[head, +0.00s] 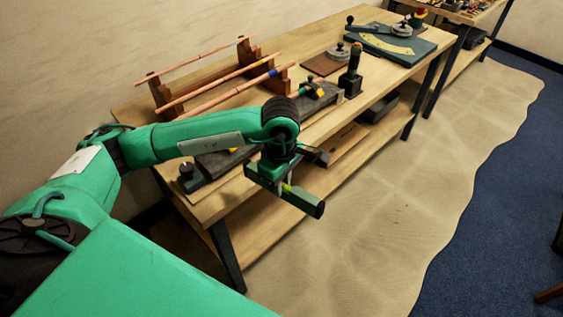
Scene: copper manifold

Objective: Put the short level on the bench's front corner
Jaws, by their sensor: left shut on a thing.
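The short level is a small dark green bar (305,202) with a yellow-green spot near its middle. My left gripper (284,180) is shut on it and holds it in the air, in front of the bench's front edge as seen here. The gripper hides part of the level. The wooden bench (212,206) runs from the near left to the back right, and its near front corner is at the lower left of its top. That corner looks bare. My right gripper is not in view.
Copper pipes (205,55) rest on a wooden rack at the back of the bench. A dark tool (200,175) lies near the left end, partly behind my arm. A dark upright tool (352,72) and a blue-green board (395,45) stand farther right. A lower shelf (240,228) runs underneath.

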